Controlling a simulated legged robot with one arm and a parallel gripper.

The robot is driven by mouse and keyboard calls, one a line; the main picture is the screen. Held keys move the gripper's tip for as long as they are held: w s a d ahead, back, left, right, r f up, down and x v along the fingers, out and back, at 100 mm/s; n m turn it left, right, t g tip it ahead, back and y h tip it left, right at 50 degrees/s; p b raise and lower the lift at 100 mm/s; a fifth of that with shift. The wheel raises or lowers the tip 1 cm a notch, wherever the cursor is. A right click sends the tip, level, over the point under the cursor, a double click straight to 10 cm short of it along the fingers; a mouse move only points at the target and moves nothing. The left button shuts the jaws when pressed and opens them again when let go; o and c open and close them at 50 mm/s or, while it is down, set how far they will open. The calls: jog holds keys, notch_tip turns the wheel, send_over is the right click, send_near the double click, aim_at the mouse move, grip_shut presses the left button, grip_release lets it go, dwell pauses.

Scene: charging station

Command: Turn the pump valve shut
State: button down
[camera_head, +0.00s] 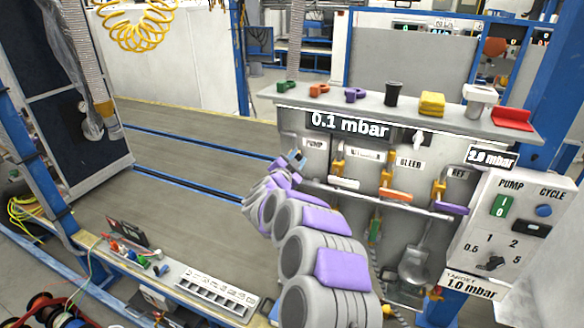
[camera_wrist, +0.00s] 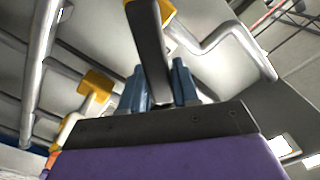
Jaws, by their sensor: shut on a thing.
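My gripper (camera_head: 297,160) is at the left end of the valve panel, beside the PUMP label (camera_head: 314,144). In the wrist view, its blue fingers (camera_wrist: 160,88) are shut around the lower end of a dark grey lever handle (camera_wrist: 148,40), apparently the pump valve's. A yellow valve part (camera_wrist: 168,10) shows at the handle's upper end. In the head view my gripper and arm hide this handle, so its exact angle there cannot be told.
To the right are valves with white (camera_head: 343,183), orange (camera_head: 395,195) and purple (camera_head: 450,207) handles. A shelf (camera_head: 440,118) with coloured parts overhangs them. The display (camera_head: 349,124) reads 0.1 mbar. A control box (camera_head: 512,228) stands at right. Open floor (camera_head: 190,205) lies left.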

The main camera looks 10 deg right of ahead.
jog(key=f+m+b, duration=0.1)
jog(key=m+b, duration=0.1)
jog(key=b, duration=0.1)
jog(key=d+f+m+b, duration=0.1)
jog(key=m+b, duration=0.2)
jog(key=s+f+m+b, duration=0.1)
jog(key=f+m+b, duration=0.1)
jog(key=m+b, duration=0.1)
jog(key=shift+d+f+b, duration=0.1)
jog(key=shift+d+b, duration=0.2)
jog(key=shift+b, duration=0.15)
jog(key=shift+s+d+f+m+b, duration=0.1)
jog(key=shift+f+m+b, duration=0.25)
jog(key=shift+m+b, duration=0.75)
jog(key=c, duration=1)
grip_release()
jog(key=shift+f, duration=0.15)
jog(key=shift+o, duration=0.4)
jog(key=p+v, duration=0.2)
jog(key=v, duration=1.5)
jog(key=shift+a+p, duration=0.25)
jog(key=shift+p, duration=0.1)
